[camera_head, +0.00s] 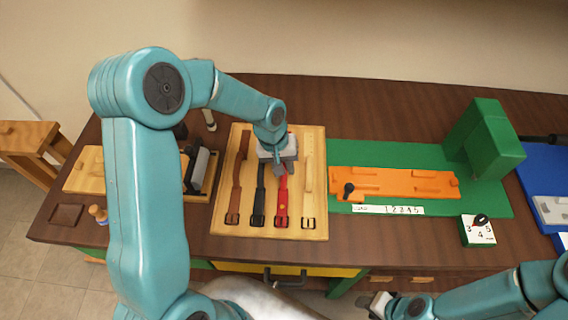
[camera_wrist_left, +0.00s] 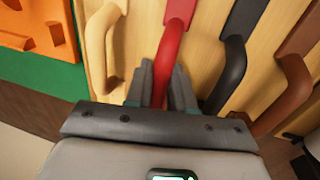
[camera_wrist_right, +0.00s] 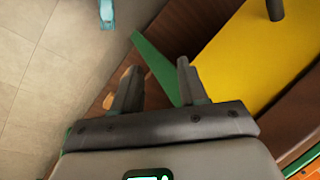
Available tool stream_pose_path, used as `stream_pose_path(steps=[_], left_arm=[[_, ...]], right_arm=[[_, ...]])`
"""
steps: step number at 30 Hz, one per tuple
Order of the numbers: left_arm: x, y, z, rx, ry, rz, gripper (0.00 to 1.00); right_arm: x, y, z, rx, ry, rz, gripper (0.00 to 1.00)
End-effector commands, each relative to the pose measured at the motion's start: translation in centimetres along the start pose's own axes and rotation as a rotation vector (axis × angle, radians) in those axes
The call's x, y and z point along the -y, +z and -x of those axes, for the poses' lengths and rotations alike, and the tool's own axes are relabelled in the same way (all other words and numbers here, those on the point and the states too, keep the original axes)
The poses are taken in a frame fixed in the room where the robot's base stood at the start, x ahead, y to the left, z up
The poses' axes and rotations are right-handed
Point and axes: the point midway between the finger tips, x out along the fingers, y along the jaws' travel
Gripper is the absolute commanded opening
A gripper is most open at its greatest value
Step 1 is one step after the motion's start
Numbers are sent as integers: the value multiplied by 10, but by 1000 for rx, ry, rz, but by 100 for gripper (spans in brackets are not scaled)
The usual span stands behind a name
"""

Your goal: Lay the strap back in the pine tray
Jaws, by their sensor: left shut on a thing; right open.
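The pine tray (camera_head: 232,212) lies on the dark bench and holds several straps side by side with their buckles toward the front edge. The red strap (camera_head: 282,205) lies in it, third from the left, between a black strap (camera_head: 258,200) and a tan strap (camera_head: 308,190); a brown strap (camera_head: 236,185) is at the left. My left gripper (camera_head: 281,170) is over the tray, shut on the red strap, which also shows between its fingers in the left wrist view (camera_wrist_left: 178,35). My right gripper (camera_wrist_right: 157,80) is open and empty, below the front of the bench.
A green board with an orange fixture (camera_head: 395,182) and a green block (camera_head: 485,140) stands right of the tray. A small number dial (camera_head: 478,232) sits near the front edge. A yellow drawer (camera_wrist_right: 240,60) is below the bench.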

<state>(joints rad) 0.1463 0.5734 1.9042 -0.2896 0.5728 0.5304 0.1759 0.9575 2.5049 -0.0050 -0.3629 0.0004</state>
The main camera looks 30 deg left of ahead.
Motion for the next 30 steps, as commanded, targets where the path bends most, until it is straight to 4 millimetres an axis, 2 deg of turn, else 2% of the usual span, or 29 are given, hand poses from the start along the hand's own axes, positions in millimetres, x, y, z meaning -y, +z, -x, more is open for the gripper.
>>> stream_pose_path(steps=[9, 10, 12, 20, 23, 26, 30], left_arm=[[1, -1, -4, -1, 0, 0, 0], [1, -1, -3, -1, 0, 0, 33], [1, -1, -2, -1, 0, 0, 48], [1, -1, -2, -1, 0, 0, 48], [0, -1, 5, -1, 0, 0, 48], [0, -3, 19, -7, 1, 1, 48], [0, -3, 52, -8, 2, 0, 48]], right_arm=[[-2, 0, -6, 0, 0, 0, 43], [-2, 0, -4, 0, 0, 0, 43], [-1, 0, -4, 0, 0, 0, 43], [-1, 0, -3, 0, 0, 0, 43], [1, 0, 3, 0, 0, 0, 43], [-1, 0, -3, 0, 0, 0, 43], [-2, 0, -6, 0, 0, 0, 43]])
